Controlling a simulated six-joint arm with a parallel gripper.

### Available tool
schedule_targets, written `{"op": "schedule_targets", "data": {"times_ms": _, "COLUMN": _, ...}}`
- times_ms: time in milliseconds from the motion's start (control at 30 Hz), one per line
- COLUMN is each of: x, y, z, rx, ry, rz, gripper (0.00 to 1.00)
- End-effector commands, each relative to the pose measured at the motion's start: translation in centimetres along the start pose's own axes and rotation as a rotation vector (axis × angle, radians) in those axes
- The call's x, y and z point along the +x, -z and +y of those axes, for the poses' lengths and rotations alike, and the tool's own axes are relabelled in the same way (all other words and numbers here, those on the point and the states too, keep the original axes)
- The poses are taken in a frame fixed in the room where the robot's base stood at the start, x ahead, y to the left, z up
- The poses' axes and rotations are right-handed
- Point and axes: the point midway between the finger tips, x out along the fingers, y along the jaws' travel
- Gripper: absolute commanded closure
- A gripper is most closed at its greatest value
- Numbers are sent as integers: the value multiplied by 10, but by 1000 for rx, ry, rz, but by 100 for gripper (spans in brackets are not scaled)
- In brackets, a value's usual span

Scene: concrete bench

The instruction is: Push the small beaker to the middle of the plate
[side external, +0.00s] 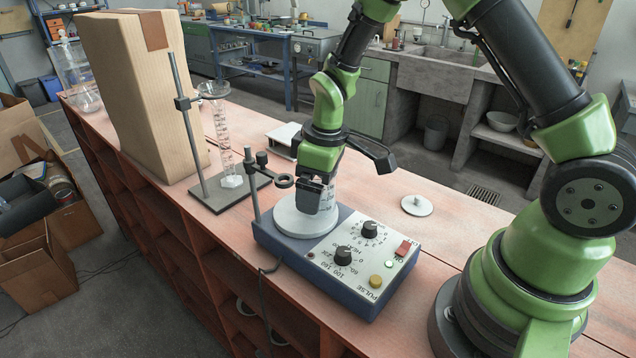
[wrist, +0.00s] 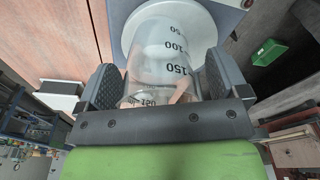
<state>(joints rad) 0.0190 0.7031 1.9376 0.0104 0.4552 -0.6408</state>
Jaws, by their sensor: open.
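The small beaker (wrist: 165,55) is clear glass with black volume marks. In the wrist view it stands between my gripper's two fingers. In the side view only a strip of the beaker (side external: 329,196) shows beside the fingers. It stands upright on the round white plate (side external: 292,224) of the blue-grey hotplate stirrer, towards the plate's far side in the side view. The plate (wrist: 128,36) also shows around its base in the wrist view. My gripper (side external: 318,205) is open and low over the plate. Its fingers (wrist: 162,82) flank the beaker; contact is unclear.
The stirrer's control panel (side external: 362,250) has knobs and buttons. A clamp ring (side external: 283,182) stands close left of my gripper. A stand (side external: 190,140) with a tall cylinder (side external: 224,140) and a large box (side external: 145,95) are behind. A white disc (side external: 417,205) lies at right, with clear bench around it.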

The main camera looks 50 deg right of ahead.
Motion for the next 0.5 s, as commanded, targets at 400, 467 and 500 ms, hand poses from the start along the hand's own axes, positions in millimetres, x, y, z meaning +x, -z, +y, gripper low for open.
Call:
{"op": "schedule_targets", "data": {"times_ms": 400, "x": 2, "y": 0, "z": 0, "rx": 0, "ry": 0, "rz": 1, "gripper": 30}}
{"op": "schedule_targets", "data": {"times_ms": 467, "x": 2, "y": 0, "z": 0, "rx": 0, "ry": 0, "rz": 1, "gripper": 44}}
{"op": "schedule_targets", "data": {"times_ms": 500, "x": 2, "y": 0, "z": 0, "rx": 0, "ry": 0, "rz": 1, "gripper": 53}}
